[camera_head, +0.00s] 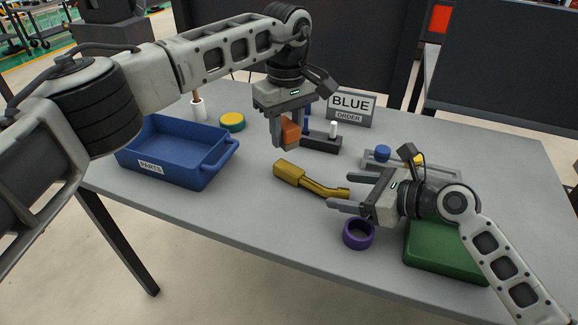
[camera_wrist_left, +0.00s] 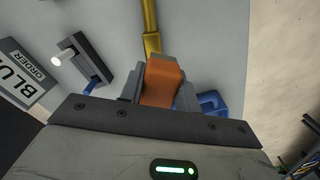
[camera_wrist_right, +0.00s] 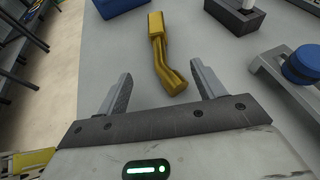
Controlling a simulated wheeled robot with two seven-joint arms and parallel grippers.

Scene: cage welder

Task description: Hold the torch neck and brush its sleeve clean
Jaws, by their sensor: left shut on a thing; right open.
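The torch neck (camera_head: 312,182) is a brass-coloured bent piece lying on the grey table, with a thick sleeve at its left end and a thinner bent tube toward the right. My right gripper (camera_head: 342,190) is open and empty at the thin end; in the right wrist view the bent tube (camera_wrist_right: 167,68) reaches between its spread fingers. I cannot tell its height above the table. My left gripper (camera_head: 283,140) is shut on an orange block (camera_head: 291,133), above and behind the sleeve and apart from it. The block also shows in the left wrist view (camera_wrist_left: 161,82). Any bristles are hidden.
A blue parts bin (camera_head: 190,178) stands left, with a yellow-green disc (camera_head: 232,121) behind it. A dark peg block (camera_head: 321,143) and BLUE ORDER sign (camera_head: 350,109) stand behind. A purple ring (camera_head: 357,235) and green tray (camera_head: 440,255) lie near my right gripper. The front left table is clear.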

